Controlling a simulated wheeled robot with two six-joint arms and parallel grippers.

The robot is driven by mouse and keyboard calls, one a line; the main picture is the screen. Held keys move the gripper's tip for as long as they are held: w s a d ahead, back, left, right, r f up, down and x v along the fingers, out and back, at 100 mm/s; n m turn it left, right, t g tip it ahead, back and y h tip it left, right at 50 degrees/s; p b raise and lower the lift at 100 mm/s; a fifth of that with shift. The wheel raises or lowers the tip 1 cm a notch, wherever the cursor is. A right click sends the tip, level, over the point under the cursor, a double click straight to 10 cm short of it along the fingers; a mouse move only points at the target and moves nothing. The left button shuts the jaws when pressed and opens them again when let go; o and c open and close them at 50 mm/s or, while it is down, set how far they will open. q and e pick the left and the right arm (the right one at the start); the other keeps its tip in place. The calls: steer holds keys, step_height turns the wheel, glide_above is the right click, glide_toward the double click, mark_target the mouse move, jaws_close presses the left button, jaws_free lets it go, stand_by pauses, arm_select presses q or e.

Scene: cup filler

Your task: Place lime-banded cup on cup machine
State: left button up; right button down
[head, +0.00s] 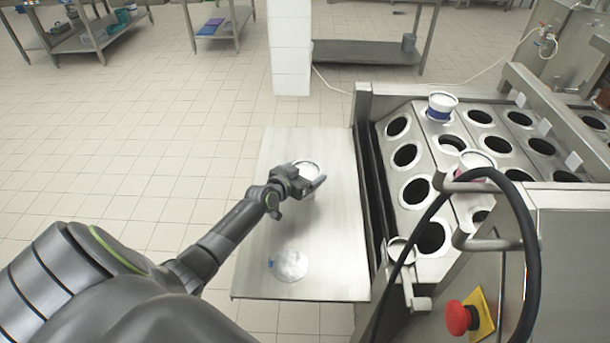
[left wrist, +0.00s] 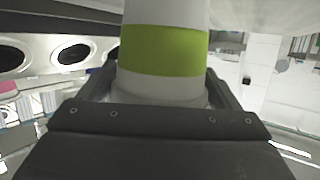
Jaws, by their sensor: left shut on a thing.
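The lime-banded cup (left wrist: 163,50) is white with a lime green band. It fills the middle of the left wrist view, between the fingers of my left gripper (left wrist: 160,90). In the head view the cup (head: 308,168) shows its white rim at the gripper (head: 306,184), over the steel side table; its band is hidden there. My left gripper is shut on it. The cup machine (head: 445,137) stands to the right, with rows of round dark holes. My right gripper is not in view.
A blue-banded cup (head: 440,107) and a red-marked cup (head: 475,163) sit on the machine. A white round item with a blue mark (head: 290,265) is on the side table (head: 268,215). A black hose (head: 527,235) and red button (head: 460,318) are at the machine's front.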

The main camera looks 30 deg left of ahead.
arm_select(q)
steer(key=shift+r, duration=0.1)
steer(key=o, duration=1.1)
steer(key=shift+c, duration=0.2)
steer(key=shift+r, duration=0.1)
steer(key=p+v, duration=0.2)
steer(key=v, duration=1)
steer(key=shift+p, duration=0.3)
steer(key=shift+s, duration=0.1)
